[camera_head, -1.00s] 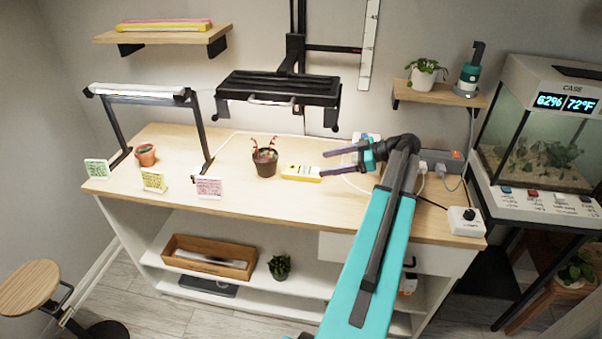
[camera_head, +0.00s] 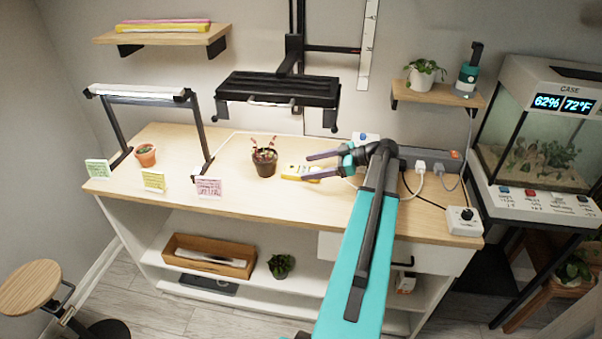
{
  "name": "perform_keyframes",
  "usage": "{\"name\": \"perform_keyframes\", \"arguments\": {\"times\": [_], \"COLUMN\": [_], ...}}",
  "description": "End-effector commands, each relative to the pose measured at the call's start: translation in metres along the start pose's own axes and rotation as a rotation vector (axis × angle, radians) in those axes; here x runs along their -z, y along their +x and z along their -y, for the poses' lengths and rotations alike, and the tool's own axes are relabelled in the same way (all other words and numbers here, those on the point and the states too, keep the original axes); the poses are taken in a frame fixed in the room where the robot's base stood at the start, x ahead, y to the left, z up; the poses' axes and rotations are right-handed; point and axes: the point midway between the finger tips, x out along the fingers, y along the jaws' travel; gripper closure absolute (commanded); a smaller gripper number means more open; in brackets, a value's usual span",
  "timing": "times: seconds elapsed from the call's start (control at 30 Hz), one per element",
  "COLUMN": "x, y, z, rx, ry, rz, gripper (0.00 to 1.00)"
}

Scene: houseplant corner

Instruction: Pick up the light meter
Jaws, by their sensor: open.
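The light meter, a small yellow and white device (camera_head: 294,171), lies on the wooden bench top just right of a dark pot. My gripper (camera_head: 307,166) is open, with its two dark fingers pointing left. The fingertips are at the right end of the light meter and overlap it in the picture. The lower finger covers part of its right end. I cannot tell whether the fingers touch it or are still above it.
A dark pot with a red-tipped plant (camera_head: 264,162) stands close left of the meter. A black lamp (camera_head: 278,90) hangs above the bench. A power strip (camera_head: 430,158) with cables lies at the right. Small cards (camera_head: 208,187) stand along the front left edge.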

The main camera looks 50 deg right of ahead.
Motion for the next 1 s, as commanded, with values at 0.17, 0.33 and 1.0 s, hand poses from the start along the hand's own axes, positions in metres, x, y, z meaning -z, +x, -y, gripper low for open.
{"name": "perform_keyframes", "arguments": {"times": [0.17, 0.33, 1.0], "x": [0.0, -0.001, -0.001], "y": [0.022, 0.038, 0.041], "z": [0.0, 0.0, 0.0], "rx": [0.003, 0.002, 0.003], "ry": [0.001, -0.001, -0.001], "rz": [0.0, 0.0, 0.0], "gripper": [0.3, 0.3, 0.4]}}
